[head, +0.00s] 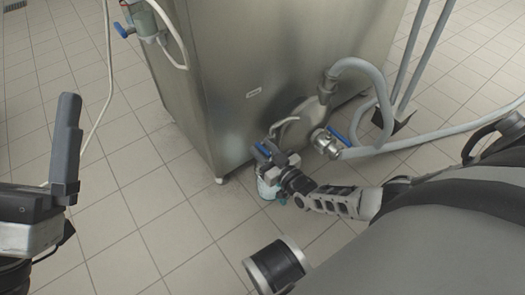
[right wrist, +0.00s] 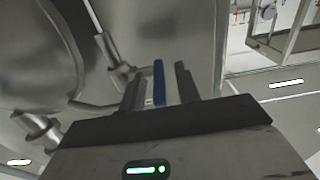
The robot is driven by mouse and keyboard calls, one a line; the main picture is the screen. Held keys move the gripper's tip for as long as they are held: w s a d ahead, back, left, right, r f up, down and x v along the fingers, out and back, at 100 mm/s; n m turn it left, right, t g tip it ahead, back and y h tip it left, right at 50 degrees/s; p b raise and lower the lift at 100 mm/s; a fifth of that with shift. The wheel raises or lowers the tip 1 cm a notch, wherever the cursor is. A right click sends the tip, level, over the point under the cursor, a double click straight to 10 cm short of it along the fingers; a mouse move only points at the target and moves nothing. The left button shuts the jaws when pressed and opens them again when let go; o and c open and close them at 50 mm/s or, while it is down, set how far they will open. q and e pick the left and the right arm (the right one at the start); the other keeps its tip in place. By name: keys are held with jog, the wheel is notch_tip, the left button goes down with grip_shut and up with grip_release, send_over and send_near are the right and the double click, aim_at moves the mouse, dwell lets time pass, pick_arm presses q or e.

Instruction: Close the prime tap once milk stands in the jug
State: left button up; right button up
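The prime tap's blue lever (head: 263,150) shows at my right gripper (head: 268,152), low beside the steel cabinet. In the right wrist view the blue lever (right wrist: 159,82) stands between the two dark fingers of the right gripper (right wrist: 158,90). The fingers are apart, with a gap on each side of the lever. A small pale jug (head: 267,189) is on the floor under the gripper, partly covered by it; I cannot make out milk in it. My left gripper (head: 66,135) is at the left edge, away from the tap, its opening unclear.
The steel cabinet (head: 285,60) stands behind the tap. A second valve with a blue lever (head: 338,137) and a grey hose (head: 385,105) are to the right. Another blue-handled tap (head: 123,30) is on the cabinet's upper left. Tiled floor (head: 150,225) is clear in front.

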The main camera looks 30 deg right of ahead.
jog(key=shift+w, duration=0.25)
grip_shut()
jog(key=shift+w+d+t, duration=0.15)
jog(key=shift+d+t, duration=0.05)
jog(key=shift+t, duration=0.5)
jog(key=shift+a, duration=0.1)
